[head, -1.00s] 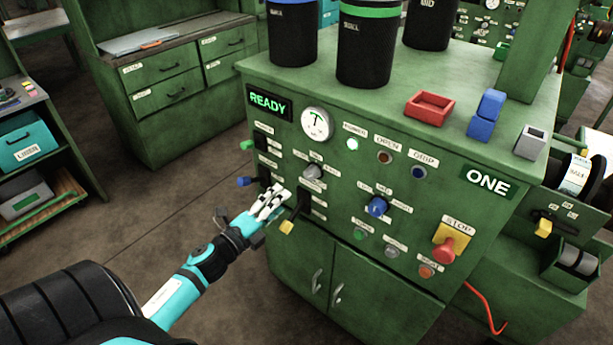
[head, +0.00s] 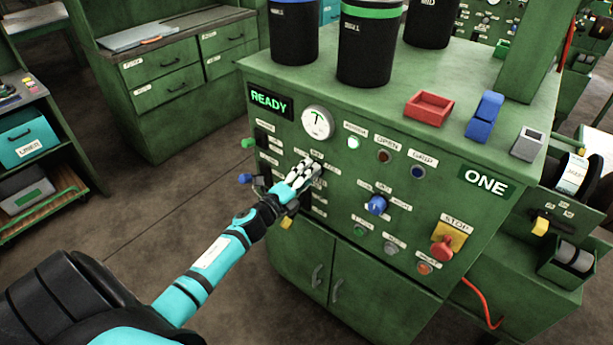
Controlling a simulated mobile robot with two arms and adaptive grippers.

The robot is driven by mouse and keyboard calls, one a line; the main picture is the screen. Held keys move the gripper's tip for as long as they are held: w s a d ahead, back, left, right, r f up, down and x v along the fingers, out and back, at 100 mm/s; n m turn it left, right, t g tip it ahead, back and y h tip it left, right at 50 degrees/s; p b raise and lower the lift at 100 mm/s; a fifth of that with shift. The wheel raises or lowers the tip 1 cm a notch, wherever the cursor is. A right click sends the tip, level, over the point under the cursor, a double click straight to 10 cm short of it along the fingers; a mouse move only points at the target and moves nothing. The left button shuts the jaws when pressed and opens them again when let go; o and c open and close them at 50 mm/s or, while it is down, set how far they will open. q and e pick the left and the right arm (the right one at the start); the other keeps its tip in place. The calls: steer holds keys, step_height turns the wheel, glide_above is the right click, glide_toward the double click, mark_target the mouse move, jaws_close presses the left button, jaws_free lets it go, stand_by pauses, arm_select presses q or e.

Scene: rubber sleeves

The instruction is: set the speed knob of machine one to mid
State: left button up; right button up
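Machine one (head: 420,255) is a green cabinet with a plate reading ONE and a lit READY sign. Its sloping front carries a blue knob (head: 376,205), with small labels around it and a pale pointer mark. A grey knob sat in the upper left of the panel earlier; my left gripper (head: 314,168) now covers that spot. Its white fingers are at the panel, over or against the grey knob. I cannot tell whether they are closed on it. The small labels are too blurred to tell which knob is speed. My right gripper is not in view.
A dial gauge (head: 318,122) is just above my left fingers. Levers with blue (head: 245,178) and yellow (head: 287,222) ends stick out near my wrist. A red stop button (head: 444,246) is at the lower right. Black canisters (head: 366,45) and a red tray (head: 428,108) stand on top.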

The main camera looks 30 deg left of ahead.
arm_select(q)
steer(key=c, duration=1.1)
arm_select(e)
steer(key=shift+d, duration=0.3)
arm_select(q)
steer(key=shift+n, duration=0.3)
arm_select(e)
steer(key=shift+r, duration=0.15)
arm_select(q)
steer(key=shift+n+p, duration=1.4)
steer(key=shift+n, duration=3.1)
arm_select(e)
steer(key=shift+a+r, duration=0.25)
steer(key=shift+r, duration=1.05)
arm_select(q)
steer(key=o, duration=1.1)
steer(key=shift+o, duration=0.2)
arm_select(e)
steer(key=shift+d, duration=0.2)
